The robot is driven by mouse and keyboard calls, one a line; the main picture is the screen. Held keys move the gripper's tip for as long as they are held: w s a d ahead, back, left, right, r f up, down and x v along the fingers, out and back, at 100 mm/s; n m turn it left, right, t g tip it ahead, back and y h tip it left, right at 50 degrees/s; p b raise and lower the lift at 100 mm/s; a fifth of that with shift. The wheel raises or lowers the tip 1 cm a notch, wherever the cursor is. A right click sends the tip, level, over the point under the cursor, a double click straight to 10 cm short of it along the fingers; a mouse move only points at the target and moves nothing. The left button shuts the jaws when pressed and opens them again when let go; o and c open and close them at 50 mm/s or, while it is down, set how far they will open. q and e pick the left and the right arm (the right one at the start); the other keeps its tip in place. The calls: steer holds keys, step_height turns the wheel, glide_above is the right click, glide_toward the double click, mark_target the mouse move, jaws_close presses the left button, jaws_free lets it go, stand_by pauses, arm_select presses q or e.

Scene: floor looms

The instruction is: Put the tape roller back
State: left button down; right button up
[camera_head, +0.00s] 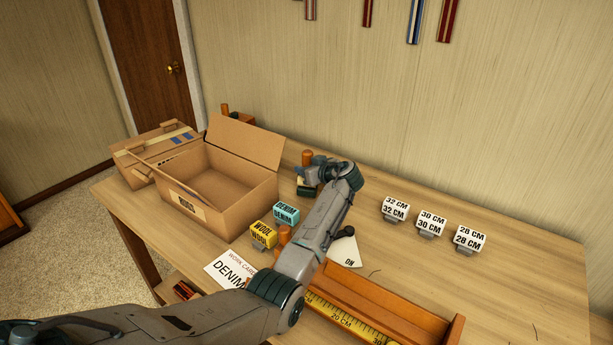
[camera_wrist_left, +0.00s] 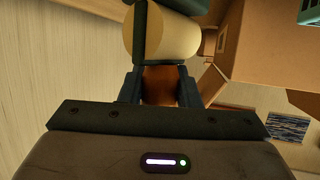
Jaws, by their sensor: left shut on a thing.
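My left gripper (camera_head: 314,173) is shut on the tape roller, above the table behind the open cardboard box's right side. In the left wrist view, the brown handle (camera_wrist_left: 160,85) sits between the two fingers, and a cream roll (camera_wrist_left: 165,38) with dark green parts shows just beyond it. In the head view, the tape roller shows as a brown end (camera_head: 307,157) above the gripper and a dark green part (camera_head: 305,190) below it; the gripper hides the rest. My right gripper is not in view.
An open cardboard box (camera_head: 246,205) and a taped closed box (camera_head: 130,158) stand at left. Yellow WOOL (camera_head: 262,233) and teal DENIM (camera_head: 286,213) blocks sit before my arm. A wooden tray (camera_head: 440,330) lies at front. Several centimetre blocks (camera_head: 430,223) stand right. The far right table is mostly clear.

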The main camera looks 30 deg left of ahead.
arm_select(q)
steer(key=shift+f, duration=1.35)
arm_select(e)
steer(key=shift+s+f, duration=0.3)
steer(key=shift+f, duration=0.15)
arm_select(q)
steer(key=c, duration=1.1)
jaws_free()
steer(key=shift+o, duration=0.2)
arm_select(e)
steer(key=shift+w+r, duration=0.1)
arm_select(q)
steer(key=v, duration=0.2)
steer(key=shift+s+d, duration=0.15)
steer(key=shift+d, duration=0.1)
steer(key=b+v, duration=0.1)
steer(key=v, duration=0.8)
steer(key=shift+d+r, duration=0.15)
steer(key=shift+r, duration=0.1)
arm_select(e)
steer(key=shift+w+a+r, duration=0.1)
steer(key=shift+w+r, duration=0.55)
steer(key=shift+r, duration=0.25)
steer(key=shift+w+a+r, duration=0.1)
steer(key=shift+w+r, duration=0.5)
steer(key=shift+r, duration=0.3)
arm_select(q)
steer(key=shift+s, duration=0.1)
